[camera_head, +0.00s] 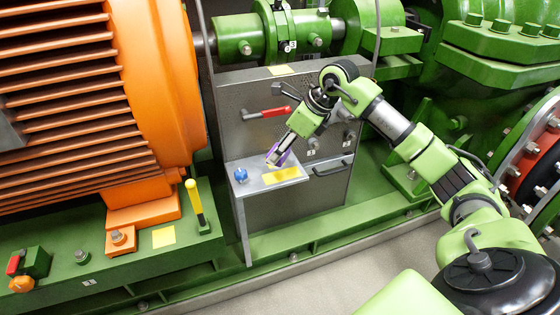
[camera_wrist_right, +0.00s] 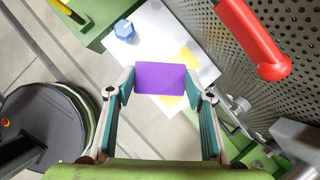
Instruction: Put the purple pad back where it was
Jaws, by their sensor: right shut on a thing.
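The purple pad (camera_wrist_right: 160,78) is between the two fingers of my right gripper (camera_wrist_right: 161,84), which is shut on it. In the head view, a little of the purple pad (camera_head: 286,157) shows at the tip of the right arm, over a small grey shelf (camera_head: 256,189). A flat yellow patch (camera_head: 281,176) lies on the shelf; in the wrist view the pad covers part of it. I cannot tell whether the pad touches the shelf. My left gripper is not in view.
A blue faceted piece (camera_head: 240,175) stands at the shelf's left end. A red-handled lever (camera_head: 263,113) sticks out from the grey panel above the shelf. A yellow-topped lever (camera_head: 194,197) stands to the left. Bare floor (camera_head: 345,250) lies in front.

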